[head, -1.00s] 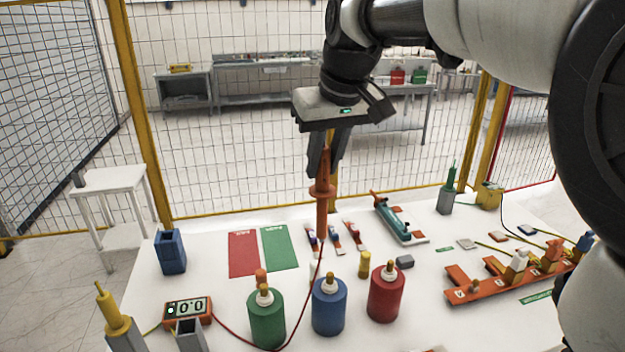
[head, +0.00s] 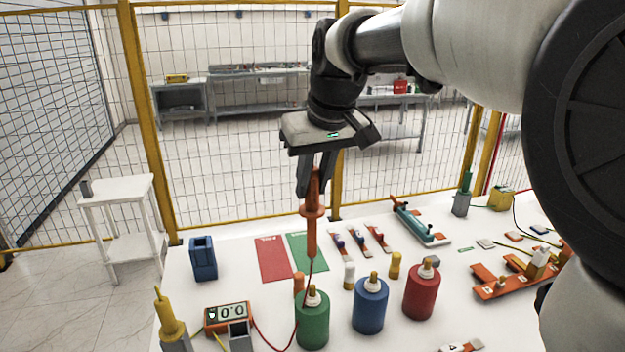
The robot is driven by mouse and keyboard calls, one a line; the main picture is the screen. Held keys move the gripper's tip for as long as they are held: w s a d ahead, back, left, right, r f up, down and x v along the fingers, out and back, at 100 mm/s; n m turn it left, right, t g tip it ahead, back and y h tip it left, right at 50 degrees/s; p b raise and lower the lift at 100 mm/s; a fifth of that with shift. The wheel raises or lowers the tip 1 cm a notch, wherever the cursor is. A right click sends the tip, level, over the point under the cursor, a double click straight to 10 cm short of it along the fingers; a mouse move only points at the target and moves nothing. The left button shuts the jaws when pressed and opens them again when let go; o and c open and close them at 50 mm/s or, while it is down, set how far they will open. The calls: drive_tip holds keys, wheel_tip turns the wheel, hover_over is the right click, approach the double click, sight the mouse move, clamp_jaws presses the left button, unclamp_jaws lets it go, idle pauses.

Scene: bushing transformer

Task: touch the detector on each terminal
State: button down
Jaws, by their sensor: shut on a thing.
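My gripper (head: 313,184) is shut on an orange probe detector (head: 312,222), held upright with its narrow end down. A red wire (head: 254,332) runs from it to an orange meter (head: 228,317). Below are a green bushing (head: 312,328), a blue bushing (head: 369,312) and a red bushing (head: 420,298), each with a brass terminal on top: green's terminal (head: 311,291), blue's terminal (head: 373,277), red's terminal (head: 428,262). The probe's lower end shows just above the green bushing's terminal in the picture, apart from it. Its exact depth is hard to tell.
Small orange (head: 298,284), white (head: 349,277) and yellow (head: 395,266) cylinders stand behind the bushings. A blue holder (head: 203,260) and a yellow probe (head: 168,318) are at left. An orange terminal rack (head: 505,287) is at right, partly hidden by my arm.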

sight(314, 211)
idle(0.4)
drive_tip(key=shift+f+b, duration=1.65)
drive_tip(key=shift+f, duration=0.9)
drive_tip(key=shift+f+b, duration=0.75)
drive_tip(key=shift+b, duration=0.05)
drive_tip(key=shift+f+b, duration=0.3)
drive_tip(key=shift+f, duration=0.15)
idle(0.5)
drive_tip(key=shift+r+p, duration=4.15)
drive_tip(key=shift+r, duration=0.85)
